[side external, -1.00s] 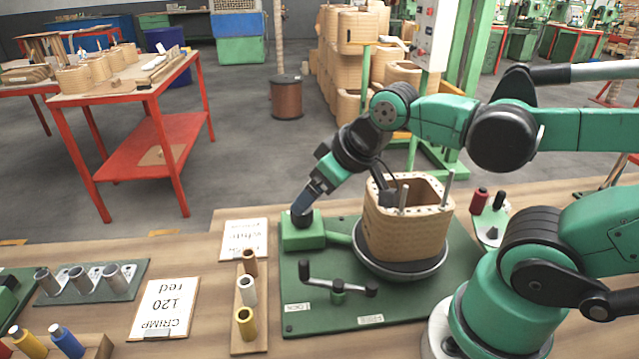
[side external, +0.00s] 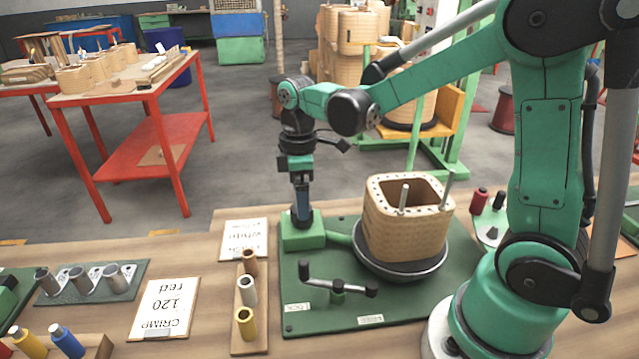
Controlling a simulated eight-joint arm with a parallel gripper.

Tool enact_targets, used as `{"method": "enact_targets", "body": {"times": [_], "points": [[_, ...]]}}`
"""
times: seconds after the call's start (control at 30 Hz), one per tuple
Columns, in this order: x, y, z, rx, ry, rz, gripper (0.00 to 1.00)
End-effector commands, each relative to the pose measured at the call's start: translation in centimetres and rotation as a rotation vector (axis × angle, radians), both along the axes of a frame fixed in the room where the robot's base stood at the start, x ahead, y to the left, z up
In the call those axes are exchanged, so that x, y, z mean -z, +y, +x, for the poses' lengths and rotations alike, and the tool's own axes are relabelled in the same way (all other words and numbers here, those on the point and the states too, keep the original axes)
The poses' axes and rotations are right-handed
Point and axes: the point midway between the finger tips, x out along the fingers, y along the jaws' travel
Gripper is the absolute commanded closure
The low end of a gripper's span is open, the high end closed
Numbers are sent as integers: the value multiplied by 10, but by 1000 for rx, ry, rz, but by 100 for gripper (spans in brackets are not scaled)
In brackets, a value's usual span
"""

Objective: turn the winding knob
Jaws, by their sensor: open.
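The green box (side external: 302,234) at the back left corner of the green base plate (side external: 300,325) carries a dark knob, now mostly hidden behind my fingers. My gripper (side external: 302,217) points straight down over this box, its open fingertips at the knob. I cannot tell whether they touch it. A crank-like handle (side external: 338,287) with two arms and dark grips stands at the front of the plate, clear of my gripper. The tan coil former (side external: 405,235) sits on a dark round turntable (side external: 400,269) to the right of the box.
Metal pins stand up at the coil former's top. A white card (side external: 244,240) lies close beside the box. Red and black spools (side external: 480,200) stand at the right.

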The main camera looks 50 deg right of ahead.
Motion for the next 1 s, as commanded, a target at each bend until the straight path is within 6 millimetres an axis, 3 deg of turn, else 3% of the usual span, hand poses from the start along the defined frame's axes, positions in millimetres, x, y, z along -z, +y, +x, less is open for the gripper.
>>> {"method": "enact_targets", "body": {"times": [0.2,0.57,0.87,1.0], "points": [[23,0,0,1,-1,0,16],[29,0,0,2,-1,0,16],[29,0,0,2,-1,0,100],[29,0,0,7,-1,0,100]]}}
